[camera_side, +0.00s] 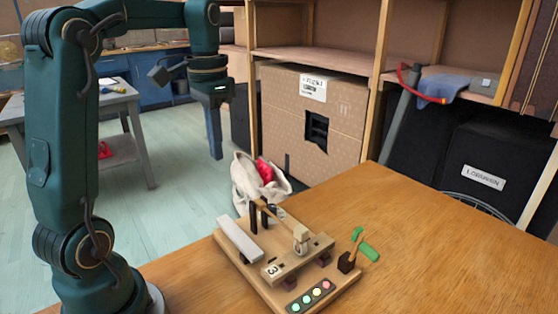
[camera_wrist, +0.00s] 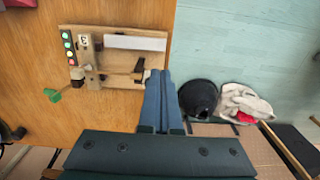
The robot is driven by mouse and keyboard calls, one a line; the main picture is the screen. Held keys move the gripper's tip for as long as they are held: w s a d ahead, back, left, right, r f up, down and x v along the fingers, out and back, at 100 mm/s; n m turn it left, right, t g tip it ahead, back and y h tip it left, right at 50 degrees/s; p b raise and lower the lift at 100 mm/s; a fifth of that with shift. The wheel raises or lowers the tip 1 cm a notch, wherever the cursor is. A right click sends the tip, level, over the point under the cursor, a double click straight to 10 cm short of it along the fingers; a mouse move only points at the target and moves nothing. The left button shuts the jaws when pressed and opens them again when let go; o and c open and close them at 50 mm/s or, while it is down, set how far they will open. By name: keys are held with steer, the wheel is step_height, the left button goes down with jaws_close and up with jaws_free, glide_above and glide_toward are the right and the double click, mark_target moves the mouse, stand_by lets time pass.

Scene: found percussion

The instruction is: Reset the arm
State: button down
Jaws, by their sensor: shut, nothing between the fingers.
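My gripper (camera_side: 216,157) hangs pointing down in the side view, above and behind the wooden board (camera_side: 268,287), clear of everything. Its blue fingers are together and empty; they also show in the wrist view (camera_wrist: 160,74), reaching past the board's edge in the picture. The board carries a pale metal bar (camera_side: 239,239), a wooden beam marked 3 (camera_side: 299,261), dark upright posts (camera_side: 259,214) and a row of coloured buttons (camera_side: 311,297). In the wrist view the pale bar (camera_wrist: 135,43) lies along one side of the board.
The board stands on a wooden table (camera_side: 430,240) with free room to its right. A green-headed piece (camera_side: 366,250) sits at the board's right edge. A whitish bag with red in it (camera_side: 247,180) is behind the table. In the wrist view a black bin (camera_wrist: 198,97) is beside it.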

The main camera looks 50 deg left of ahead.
steer(key=shift+d, duration=0.1)
steer(key=s+d+r+m+t, duration=0.2)
steer(key=s+d+t, duration=0.15)
steer(key=d, duration=0.55)
steer(key=s+d+f+n+t, duration=0.2)
steer(key=s+d+f, duration=0.2)
steer(key=s+f, duration=0.1)
steer(key=shift+d+f, duration=0.4)
steer(key=shift+f, duration=0.1)
